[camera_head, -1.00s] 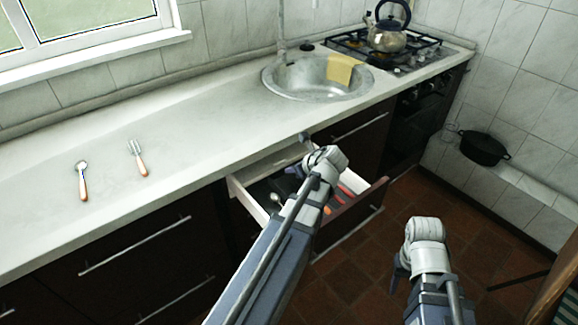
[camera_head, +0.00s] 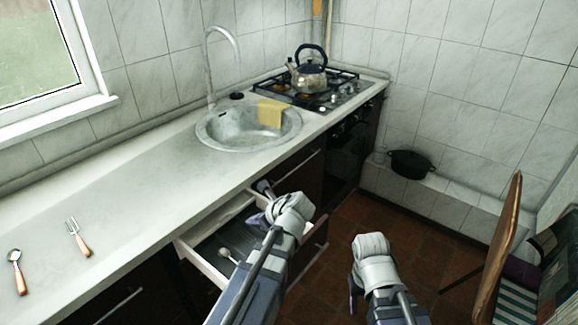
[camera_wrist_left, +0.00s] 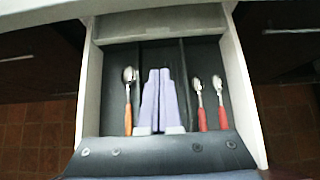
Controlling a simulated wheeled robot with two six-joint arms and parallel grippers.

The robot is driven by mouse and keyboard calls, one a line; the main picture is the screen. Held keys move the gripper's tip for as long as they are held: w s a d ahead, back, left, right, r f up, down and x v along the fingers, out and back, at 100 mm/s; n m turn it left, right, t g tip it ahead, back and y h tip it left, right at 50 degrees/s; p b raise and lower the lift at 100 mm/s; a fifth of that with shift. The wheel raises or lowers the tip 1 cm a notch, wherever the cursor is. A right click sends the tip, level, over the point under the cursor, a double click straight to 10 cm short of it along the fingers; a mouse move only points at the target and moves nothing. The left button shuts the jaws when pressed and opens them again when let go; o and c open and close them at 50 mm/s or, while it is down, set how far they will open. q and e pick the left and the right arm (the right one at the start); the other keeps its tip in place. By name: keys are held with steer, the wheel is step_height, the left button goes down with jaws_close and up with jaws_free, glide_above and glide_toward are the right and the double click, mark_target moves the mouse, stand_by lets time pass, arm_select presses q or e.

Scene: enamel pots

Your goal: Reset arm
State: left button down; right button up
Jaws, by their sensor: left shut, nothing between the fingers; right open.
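My left gripper (camera_head: 258,218) is above the open drawer (camera_head: 205,262), mostly hidden behind my own wrist in the head view. In the left wrist view its lavender fingers (camera_wrist_left: 160,100) are shut together with nothing between them, pointing over the drawer's middle compartment. My right gripper (camera_head: 356,287) is low over the floor, right of the drawer, open and empty; its fingers are largely hidden by the wrist.
The drawer holds an orange-handled spoon (camera_wrist_left: 128,100) and two red-handled spoons (camera_wrist_left: 219,103). A spoon (camera_head: 17,272) and fork (camera_head: 78,238) lie on the counter. The sink (camera_head: 225,135) and stove with kettle (camera_head: 308,77) stand behind. A chair (camera_head: 505,235) is at right.

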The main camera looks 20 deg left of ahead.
arm_select(q)
steer(key=s+d+r+n+g+h+p, duration=0.1)
steer(key=s+d+n+g+h+p, duration=0.1)
steer(key=s+d+n, duration=0.5)
steer(key=s+d+r+n+g+h+p, duration=0.1)
steer(key=s+d+n+h+p, duration=0.4)
steer(key=d+n, duration=0.6)
steer(key=s+d+p, duration=0.2)
steer(key=d, duration=0.2)
steer(key=shift+d+n+g+h, duration=0.25)
steer(key=shift+n+g+h, duration=0.05)
steer(key=shift+g, duration=0.1)
